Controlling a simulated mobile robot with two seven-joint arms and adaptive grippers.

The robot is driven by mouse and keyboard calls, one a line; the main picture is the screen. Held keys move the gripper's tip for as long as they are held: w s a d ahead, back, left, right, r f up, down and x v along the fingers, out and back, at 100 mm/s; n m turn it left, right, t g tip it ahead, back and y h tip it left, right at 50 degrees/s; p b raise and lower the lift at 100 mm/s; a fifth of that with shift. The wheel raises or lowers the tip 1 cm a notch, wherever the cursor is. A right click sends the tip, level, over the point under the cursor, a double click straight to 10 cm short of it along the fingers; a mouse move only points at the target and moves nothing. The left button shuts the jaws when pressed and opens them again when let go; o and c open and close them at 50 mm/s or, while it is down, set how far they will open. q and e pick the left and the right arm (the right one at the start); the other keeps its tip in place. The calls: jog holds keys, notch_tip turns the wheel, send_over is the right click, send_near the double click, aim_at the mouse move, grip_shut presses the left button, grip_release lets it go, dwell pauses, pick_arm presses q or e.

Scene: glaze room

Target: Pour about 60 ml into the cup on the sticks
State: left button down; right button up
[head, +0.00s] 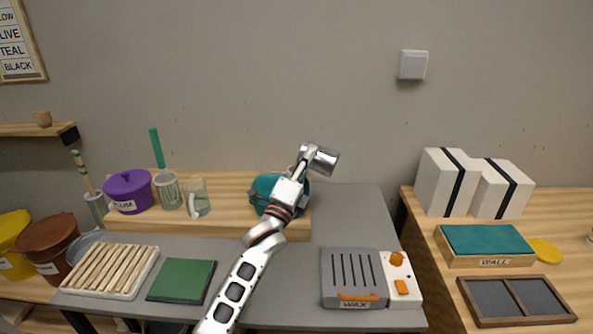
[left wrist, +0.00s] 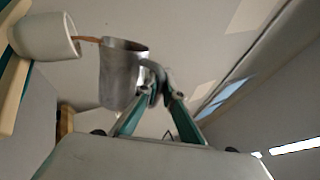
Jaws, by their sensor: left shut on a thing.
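My left gripper (head: 302,168) is shut on the handle of a metal jug (head: 322,158), held up above the raised wooden shelf. In the left wrist view the jug (left wrist: 120,75) is tipped, and a brown stream (left wrist: 88,39) runs from its rim to the mouth of a pale cup (left wrist: 45,38). The gripper's teal-edged fingers (left wrist: 165,92) close on the jug's handle. The cup stands against a pale wooden piece (left wrist: 14,90); I cannot tell if this is a stick. The cup does not show in the head view. The liquid level inside it is hidden. My right gripper is out of view.
A teal pot (head: 264,186) stands behind my left arm on the wooden shelf (head: 235,184). A tray of wooden sticks (head: 110,271), a green pad (head: 182,280) and a wax unit (head: 354,275) lie in front.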

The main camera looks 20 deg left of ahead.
pick_arm(q)
jog(key=shift+a+r+n+y, duration=0.35)
jog(key=shift+a+n+y, duration=0.05)
jog(key=shift+n, duration=0.5)
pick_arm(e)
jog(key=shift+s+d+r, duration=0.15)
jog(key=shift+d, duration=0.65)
